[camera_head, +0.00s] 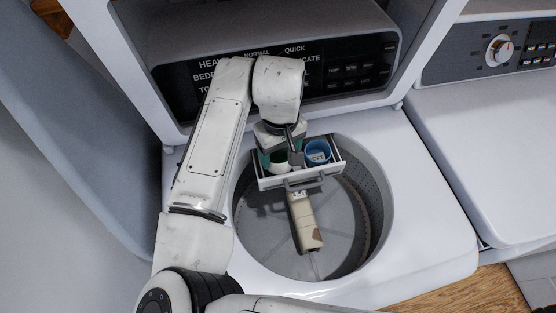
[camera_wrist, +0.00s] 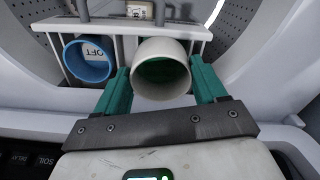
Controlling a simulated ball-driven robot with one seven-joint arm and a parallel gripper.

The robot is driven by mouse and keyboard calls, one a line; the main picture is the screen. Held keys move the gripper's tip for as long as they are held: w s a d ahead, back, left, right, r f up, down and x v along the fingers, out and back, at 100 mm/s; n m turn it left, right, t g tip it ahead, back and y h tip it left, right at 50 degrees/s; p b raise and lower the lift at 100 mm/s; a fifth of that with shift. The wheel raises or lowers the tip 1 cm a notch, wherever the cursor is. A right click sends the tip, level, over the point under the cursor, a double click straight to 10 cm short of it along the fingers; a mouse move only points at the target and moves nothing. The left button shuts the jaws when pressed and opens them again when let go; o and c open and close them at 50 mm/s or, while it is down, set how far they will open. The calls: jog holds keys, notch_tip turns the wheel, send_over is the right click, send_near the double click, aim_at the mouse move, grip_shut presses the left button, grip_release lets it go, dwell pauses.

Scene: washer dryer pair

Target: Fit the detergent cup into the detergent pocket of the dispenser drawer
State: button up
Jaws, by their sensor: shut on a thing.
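The detergent cup, white outside with a green inside (camera_wrist: 160,72), sits between the teal fingers of my gripper (camera_wrist: 161,88) in the wrist view. My gripper is shut on it. In the head view the cup (camera_head: 279,160) is at the left half of the open dispenser drawer (camera_head: 290,182), partly hidden by my gripper (camera_head: 276,152). The wrist view shows the cup's mouth at the drawer (camera_wrist: 121,43), beside the blue cup. I cannot tell whether it is above the pocket or down inside it.
A blue softener cup (camera_head: 317,152) stands in the drawer's right compartment; it also shows in the wrist view (camera_wrist: 88,60). The drawer extends over the open washer drum (camera_head: 345,235). A beige stained box-like object (camera_head: 304,222) is below the drawer. The control panel (camera_head: 345,70) rises behind.

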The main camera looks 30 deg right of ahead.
aim_at(277, 161)
jog(key=f+b, duration=0.2)
jog(key=f, duration=0.1)
jog(key=shift+w+a+f+b, duration=0.2)
jog(key=shift+w+f+b, duration=0.05)
jog(key=shift+w+b, duration=0.15)
jog(key=shift+s+f+b, duration=0.1)
jog(key=shift+f+b, duration=0.35)
jog(key=shift+f, duration=0.1)
jog(key=shift+r, duration=0.15)
jog(key=o, duration=1.3)
jog(key=shift+o, duration=0.2)
notch_tip(277, 161, up, 12)
